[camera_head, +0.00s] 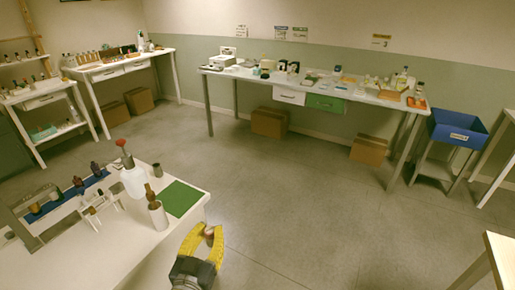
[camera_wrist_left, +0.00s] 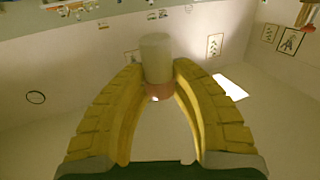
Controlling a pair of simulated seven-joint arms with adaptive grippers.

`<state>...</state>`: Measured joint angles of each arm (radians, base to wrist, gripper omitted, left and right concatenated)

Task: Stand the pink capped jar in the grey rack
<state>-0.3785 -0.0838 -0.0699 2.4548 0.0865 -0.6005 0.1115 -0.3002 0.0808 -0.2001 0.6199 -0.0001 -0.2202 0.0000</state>
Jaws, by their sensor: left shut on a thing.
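My left gripper (camera_head: 209,232) is at the bottom centre of the head view, over the floor just right of the white table. Its yellow fingers are shut on a small jar. In the left wrist view, the fingertips (camera_wrist_left: 159,80) pinch the jar (camera_wrist_left: 156,52), which has a pale cylindrical part and a pinkish-orange part between the fingers. In the head view the jar is mostly hidden by the fingers. A small pale grey rack (camera_head: 100,204) with upright parts stands on the white table, left of the gripper. My right gripper is out of view.
The white table (camera_head: 118,245) also bears a green mat (camera_head: 181,198), a metal cup with a brown bottle (camera_head: 158,213), a white bottle with a red top (camera_head: 134,180), and dark bottles on a blue strip (camera_head: 70,205). A grey frame (camera_head: 22,228) stands at the far left.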

